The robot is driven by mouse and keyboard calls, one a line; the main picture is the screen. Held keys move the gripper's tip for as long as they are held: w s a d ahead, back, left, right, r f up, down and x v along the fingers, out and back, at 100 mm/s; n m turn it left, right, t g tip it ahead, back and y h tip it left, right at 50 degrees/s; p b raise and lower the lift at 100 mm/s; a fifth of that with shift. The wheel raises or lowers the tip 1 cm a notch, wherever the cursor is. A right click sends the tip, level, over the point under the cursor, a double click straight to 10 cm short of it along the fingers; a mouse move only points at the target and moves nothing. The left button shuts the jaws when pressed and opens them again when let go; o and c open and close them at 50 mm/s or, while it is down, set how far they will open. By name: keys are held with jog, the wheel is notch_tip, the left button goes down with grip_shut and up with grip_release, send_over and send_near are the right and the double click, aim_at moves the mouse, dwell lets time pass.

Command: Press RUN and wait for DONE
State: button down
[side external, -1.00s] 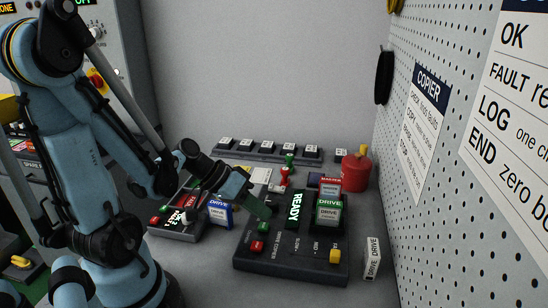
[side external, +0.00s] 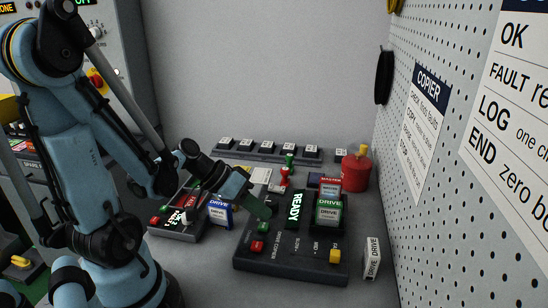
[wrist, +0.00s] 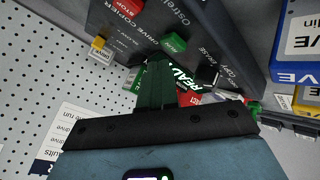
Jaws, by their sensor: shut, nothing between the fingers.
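The drive copier (side external: 290,262) is a dark box on the bench in the side view, with its name readable in the wrist view. Its display (side external: 294,209) reads READY in white on green. A green button (side external: 263,227) and a red button (side external: 258,246) sit at its left side. In the wrist view the green button (wrist: 173,43) is near my fingertips and the red button (wrist: 127,8) reads STOP. My gripper (side external: 268,211) is shut and empty, pointing down close behind the green button. I cannot tell whether it touches anything. No RUN lettering is legible.
A green-labelled drive (side external: 329,212) stands in the copier, with a red-labelled MASTER drive (side external: 330,185) behind it. A blue-labelled drive (side external: 220,212) stands to the left. A red canister (side external: 356,172) stands behind, near the pegboard.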

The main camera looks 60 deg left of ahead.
aim_at(259, 225)
jog(key=shift+f, duration=0.15)
jog(key=shift+f, duration=0.3)
jog(key=shift+f, duration=0.45)
dwell(0.9)
dwell(0.3)
jog(key=shift+r, duration=0.9)
jog(key=shift+r, duration=2.5)
